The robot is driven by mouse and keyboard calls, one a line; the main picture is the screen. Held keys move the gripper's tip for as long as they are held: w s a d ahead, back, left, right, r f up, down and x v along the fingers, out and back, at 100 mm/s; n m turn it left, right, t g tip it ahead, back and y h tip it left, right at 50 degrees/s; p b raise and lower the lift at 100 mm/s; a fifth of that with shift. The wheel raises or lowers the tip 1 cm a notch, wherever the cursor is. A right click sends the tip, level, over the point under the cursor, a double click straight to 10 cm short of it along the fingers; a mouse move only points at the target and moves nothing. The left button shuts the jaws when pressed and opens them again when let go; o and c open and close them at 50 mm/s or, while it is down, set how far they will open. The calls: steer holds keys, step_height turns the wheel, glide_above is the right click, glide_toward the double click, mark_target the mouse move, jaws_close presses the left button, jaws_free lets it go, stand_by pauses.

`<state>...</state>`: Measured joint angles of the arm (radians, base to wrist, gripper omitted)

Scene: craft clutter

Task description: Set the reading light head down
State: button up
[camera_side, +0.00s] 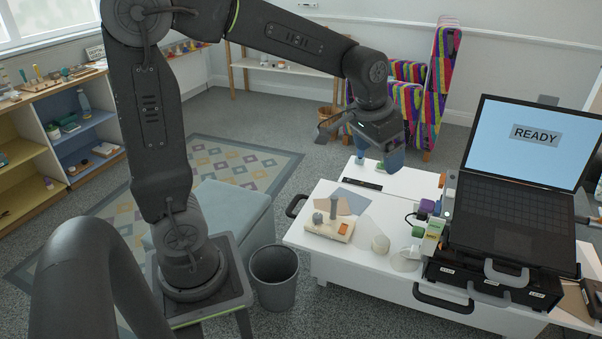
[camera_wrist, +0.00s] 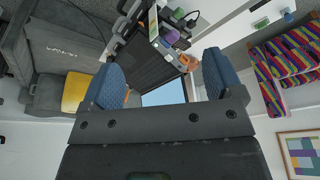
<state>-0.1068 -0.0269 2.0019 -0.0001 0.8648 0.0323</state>
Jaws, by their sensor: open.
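I cannot pick out the reading light head for certain in either view. A beige block with a grey post and a grey knob (camera_side: 330,226) stands on the white table (camera_side: 318,248); I cannot tell if it belongs to the light. My gripper (camera_side: 378,158) hangs above the back part of the table, behind and right of that block. Its two blue fingers show in the wrist view (camera_wrist: 163,80), wide apart with nothing held between them. The laptop shows beyond the gap.
An open laptop (camera_side: 512,212) reading READY sits on a black case at the right. Small coloured items (camera_side: 430,212) crowd its left side. Clear cups (camera_side: 380,244) stand near the table's middle. A grey bin (camera_side: 274,278) and a padded bench (camera_side: 228,208) are left of the table.

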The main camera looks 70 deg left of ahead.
steer(key=s+d+t, duration=0.1)
steer(key=s+d, duration=0.1)
steer(key=s, duration=0.6)
steer(key=s+d+r+t, duration=0.1)
steer(key=s+d, duration=0.1)
steer(key=s, duration=0.7)
steer(key=shift+s+r+m, duration=0.25)
steer(key=shift+s+m, duration=0.05)
steer(key=shift+m, duration=0.1)
